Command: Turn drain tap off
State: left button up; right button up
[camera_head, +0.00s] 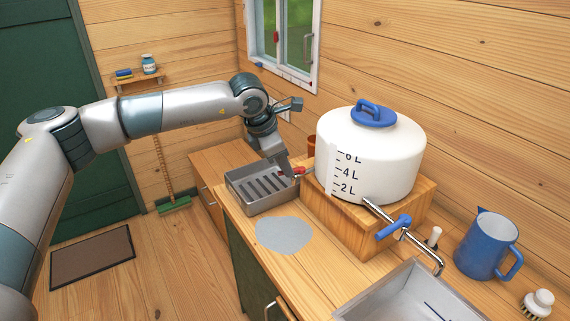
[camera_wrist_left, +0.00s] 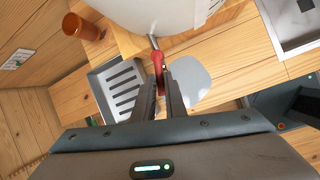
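The drain tap is a short metal spout with a red handle (camera_head: 299,172) low on the left side of the white water tank (camera_head: 385,155). The red handle also shows in the left wrist view (camera_wrist_left: 159,68), hanging from the spout below the tank. My left gripper (camera_head: 289,177) reaches it from the left. In the wrist view its two fingers (camera_wrist_left: 159,85) stand close on either side of the red handle and appear shut on it. Part of the handle is hidden between the fingers.
The tank stands on a wooden block (camera_head: 345,222). A slotted metal tray (camera_head: 252,205) lies beside the tap, with a flat grey patch (camera_head: 284,234) in front. A blue-handled tap (camera_head: 394,228) extends over the sink (camera_head: 405,296). A blue jug (camera_head: 480,247) stands at right.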

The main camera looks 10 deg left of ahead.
pick_arm(q)
grip_shut()
